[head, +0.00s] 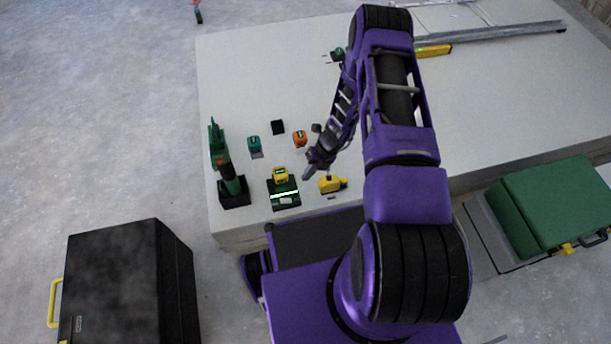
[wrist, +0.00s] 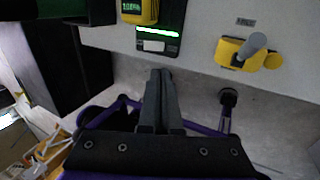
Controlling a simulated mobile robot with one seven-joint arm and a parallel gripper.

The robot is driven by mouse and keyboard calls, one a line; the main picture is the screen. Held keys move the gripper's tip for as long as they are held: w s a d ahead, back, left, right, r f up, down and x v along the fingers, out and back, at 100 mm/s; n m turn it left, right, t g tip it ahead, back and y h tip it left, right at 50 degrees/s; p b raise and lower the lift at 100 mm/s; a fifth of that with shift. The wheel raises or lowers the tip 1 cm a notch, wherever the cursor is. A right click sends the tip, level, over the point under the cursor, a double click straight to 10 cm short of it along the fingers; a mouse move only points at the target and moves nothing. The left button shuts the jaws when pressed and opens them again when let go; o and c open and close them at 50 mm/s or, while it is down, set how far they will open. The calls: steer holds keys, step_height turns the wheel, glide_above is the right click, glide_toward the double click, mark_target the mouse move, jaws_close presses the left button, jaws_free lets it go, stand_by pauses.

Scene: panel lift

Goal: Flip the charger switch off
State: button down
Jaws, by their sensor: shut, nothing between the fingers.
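The charger (head: 284,195) is a black unit on the near left part of the pale bench, with a lit green strip and a yellow battery (head: 281,174) in it. It also shows at the top of the wrist view (wrist: 157,46). Right of it sits a yellow block with a grey lever (head: 330,184), seemingly the switch; in the wrist view this switch (wrist: 232,52) has its lever tilted up and right. My gripper (head: 308,177) is shut and empty, between charger and switch in the head view. In the wrist view its fingertips (wrist: 161,74) are left of the lever, apart from it.
A green and black tool (head: 232,187) stands left of the charger. A teal battery (head: 253,142), an orange battery (head: 299,138) and a small black block (head: 278,127) lie behind. A black case (head: 125,285) and a green case (head: 555,205) flank the bench (head: 255,75).

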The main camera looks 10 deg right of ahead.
mark_target(283, 200)
steer(key=shift+a+r+y+b, duration=0.4)
steer(key=shift+a+b, duration=0.25)
steer(key=shift+b, duration=0.5)
steer(key=shift+f, duration=0.1)
steer(key=b+x, duration=0.2)
steer(key=x, duration=1.2)
steer(key=shift+s, duration=0.1)
